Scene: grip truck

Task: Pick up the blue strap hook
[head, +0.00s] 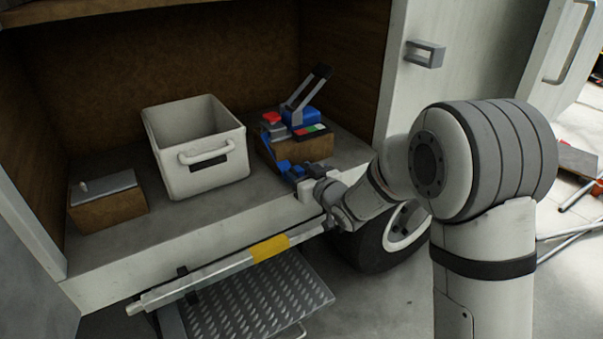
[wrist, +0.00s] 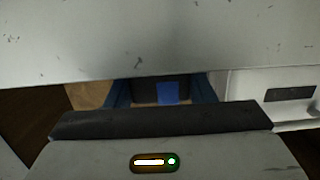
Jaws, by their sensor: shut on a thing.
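My gripper (head: 285,163) reaches in from the right at the front of a brown box on the shelf. Its blue fingers show at the box's front face, with the pale gripper body behind them. In the wrist view, a small bright blue piece (wrist: 167,93) sits between the two darker blue fingers; it looks like the blue strap hook, and the jaws are shut on it. Most of the hook is hidden by the fingers and by the grey housing in the wrist view.
The brown box (head: 312,148) carries a blue block (head: 301,118) with an upright grey, dark-tipped lever, red pieces and a small coloured panel. A white bin (head: 205,178) with a handle stands left. A smaller, grey-topped box (head: 108,209) is at far left. The shelf edge runs below.

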